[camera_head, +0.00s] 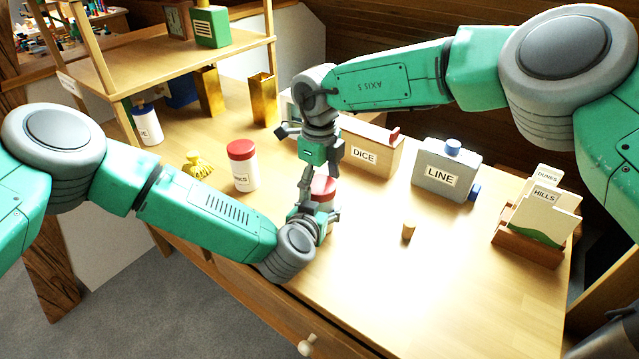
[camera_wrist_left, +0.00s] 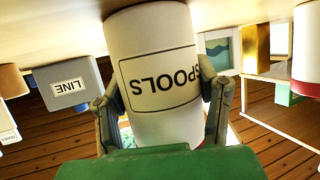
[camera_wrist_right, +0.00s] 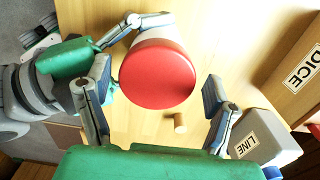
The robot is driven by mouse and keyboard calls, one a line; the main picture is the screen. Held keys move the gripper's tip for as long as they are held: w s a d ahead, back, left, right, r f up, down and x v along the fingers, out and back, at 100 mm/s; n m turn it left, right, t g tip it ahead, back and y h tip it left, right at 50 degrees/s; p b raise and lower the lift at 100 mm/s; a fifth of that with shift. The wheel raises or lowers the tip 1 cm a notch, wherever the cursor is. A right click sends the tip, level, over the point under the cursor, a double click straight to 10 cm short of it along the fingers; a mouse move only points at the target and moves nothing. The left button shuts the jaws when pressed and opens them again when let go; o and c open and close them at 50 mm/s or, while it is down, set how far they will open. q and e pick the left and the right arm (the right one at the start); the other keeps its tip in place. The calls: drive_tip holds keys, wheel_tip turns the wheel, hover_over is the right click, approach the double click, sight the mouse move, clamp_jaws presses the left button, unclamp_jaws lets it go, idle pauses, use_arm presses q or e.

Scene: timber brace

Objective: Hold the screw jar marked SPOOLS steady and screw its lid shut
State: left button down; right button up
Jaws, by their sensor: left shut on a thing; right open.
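The white SPOOLS jar (camera_wrist_left: 160,100) stands on the table, its label inverted in the left wrist view. My left gripper (camera_head: 318,217) is shut around its sides; its fingers also show in the left wrist view (camera_wrist_left: 163,106). The red lid (camera_wrist_right: 158,75) sits on top of the jar; I cannot tell how tight it is. It shows partly in the head view (camera_head: 324,188). My right gripper (camera_head: 312,182) points down above the lid, open, its fingers apart on either side in the right wrist view (camera_wrist_right: 152,92), not visibly touching it.
Another red-lidded jar (camera_head: 243,172) and a yellow bag (camera_head: 198,165) stand left. The DICE box (camera_head: 368,150), LINE canister (camera_head: 445,172) and card holder (camera_head: 528,248) stand behind and right. A small cork-like piece (camera_head: 408,231) stands nearby. The front right table is clear.

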wheel_tip(320, 180, up, 12)
idle(0.4)
drive_tip(key=shift+w, duration=0.1)
use_arm(q)
drive_tip(key=shift+c, duration=2.4)
unclamp_jaws()
use_arm(e)
drive_tip(key=shift+f, duration=0.1)
use_arm(q)
drive_tip(key=v, duration=1.1)
drive_tip(key=shift+s+a+r, duration=0.15)
drive_tip(key=shift+s, duration=0.2)
drive_tip(key=shift+s, duration=0.1)
